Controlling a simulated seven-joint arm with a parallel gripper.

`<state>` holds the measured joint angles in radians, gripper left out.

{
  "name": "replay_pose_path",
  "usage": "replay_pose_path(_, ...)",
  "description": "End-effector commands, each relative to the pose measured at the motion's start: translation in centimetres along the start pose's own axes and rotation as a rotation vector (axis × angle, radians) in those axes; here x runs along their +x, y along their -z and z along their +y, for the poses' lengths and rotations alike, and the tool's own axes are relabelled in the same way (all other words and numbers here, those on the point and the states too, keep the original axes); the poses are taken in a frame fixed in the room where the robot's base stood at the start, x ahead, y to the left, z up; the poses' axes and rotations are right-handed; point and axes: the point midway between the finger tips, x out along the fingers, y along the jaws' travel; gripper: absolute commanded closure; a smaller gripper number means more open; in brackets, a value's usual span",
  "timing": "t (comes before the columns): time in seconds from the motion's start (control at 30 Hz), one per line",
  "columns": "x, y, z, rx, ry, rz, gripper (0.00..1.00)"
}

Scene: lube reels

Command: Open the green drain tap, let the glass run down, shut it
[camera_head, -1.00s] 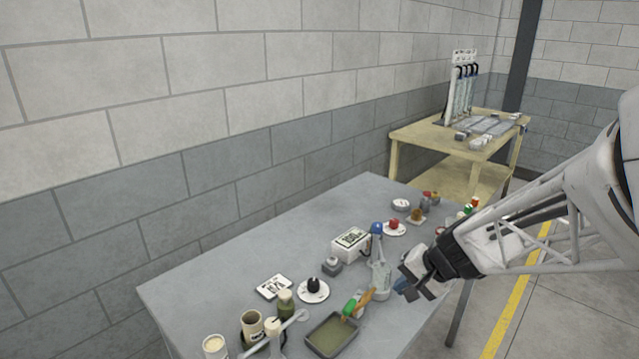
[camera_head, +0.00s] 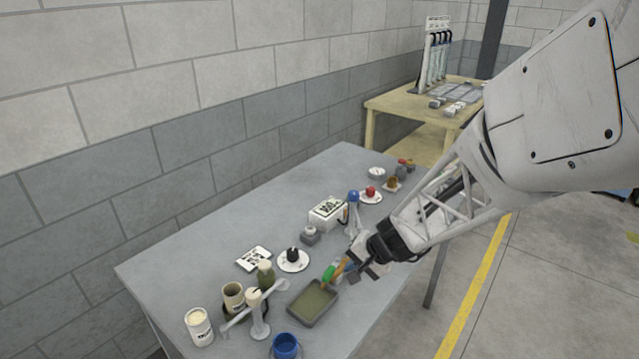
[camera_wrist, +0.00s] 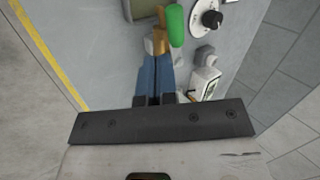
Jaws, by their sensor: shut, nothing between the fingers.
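The green tap handle (camera_head: 329,273) sits on a brass tap body (camera_head: 341,266) above the front right part of the shallow drain tray (camera_head: 312,304). The clear glass (camera_head: 351,216) with a blue cap (camera_head: 353,196) stands behind; my arm hides its lower part, and its level is too small to read. My gripper (camera_head: 352,274) is shut and empty beside the tap. In the wrist view, its blue fingers (camera_wrist: 154,62) are together, their tips close to the brass body (camera_wrist: 159,40); I cannot tell whether they touch. The green handle (camera_wrist: 176,25) lies just right of them.
A white box (camera_head: 327,212), a plate with a black knob (camera_head: 293,259) and a small grey block (camera_head: 310,235) stand behind the tap. Cans (camera_head: 199,326), bottles and a blue cup (camera_head: 285,345) crowd the front left. The table's left part (camera_head: 180,270) is clear.

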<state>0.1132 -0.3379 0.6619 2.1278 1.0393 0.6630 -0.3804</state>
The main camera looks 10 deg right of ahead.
Motion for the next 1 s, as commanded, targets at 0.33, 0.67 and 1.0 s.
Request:
replay_pose_path(0.33, 3.2, 0.0, -1.1, 0.000, 0.000, 0.000, 1.00)
replay_pose_path(0.67, 4.0, 0.0, -1.4, 0.000, 0.001, 0.001, 1.00)
replay_pose_path(1.0, 4.1, 0.0, -1.5, 0.011, 0.000, 0.010, 1.00)
